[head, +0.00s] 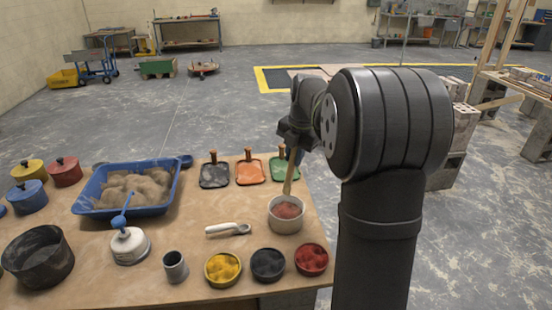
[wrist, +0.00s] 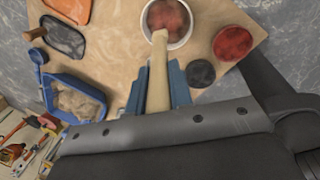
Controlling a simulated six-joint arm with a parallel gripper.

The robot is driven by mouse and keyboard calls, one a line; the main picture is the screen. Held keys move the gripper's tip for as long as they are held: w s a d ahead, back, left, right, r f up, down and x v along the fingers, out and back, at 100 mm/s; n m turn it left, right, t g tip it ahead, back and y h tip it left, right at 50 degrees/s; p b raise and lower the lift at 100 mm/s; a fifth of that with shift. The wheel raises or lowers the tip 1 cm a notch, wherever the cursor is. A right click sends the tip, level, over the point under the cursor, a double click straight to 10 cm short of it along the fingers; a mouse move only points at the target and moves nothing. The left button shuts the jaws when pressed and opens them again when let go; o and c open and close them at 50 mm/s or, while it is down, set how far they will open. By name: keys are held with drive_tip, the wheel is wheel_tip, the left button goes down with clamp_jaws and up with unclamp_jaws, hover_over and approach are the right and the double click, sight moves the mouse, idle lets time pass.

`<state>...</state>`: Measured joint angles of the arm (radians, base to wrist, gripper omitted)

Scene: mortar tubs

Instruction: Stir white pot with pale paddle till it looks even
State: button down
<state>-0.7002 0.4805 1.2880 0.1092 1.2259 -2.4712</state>
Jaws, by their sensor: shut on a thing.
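The white pot (head: 286,222) stands upright near the right edge of the table, with reddish, unevenly toned contents inside. It also shows at the top of the wrist view (wrist: 184,40). The pale paddle (head: 289,182) stands steeply with its lower end in the pot's contents. In the wrist view the paddle (wrist: 158,75) runs from my gripper to the pot. My gripper (wrist: 158,92) is shut on the paddle's upper part, above the pot. The paddle's submerged end is hidden in the contents.
Bowls of yellow (head: 223,268), black (head: 268,265) and red (head: 311,259) powder line the front edge. A white scoop (head: 228,229) lies left of the pot. Trowels on grey, orange and green plates (head: 283,169) lie behind. A blue sand tray (head: 88,200) is farther left.

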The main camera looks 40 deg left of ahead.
wheel_tip(320, 180, down, 10)
drive_tip(key=shift+f, duration=0.2)
idle(0.9)
idle(0.4)
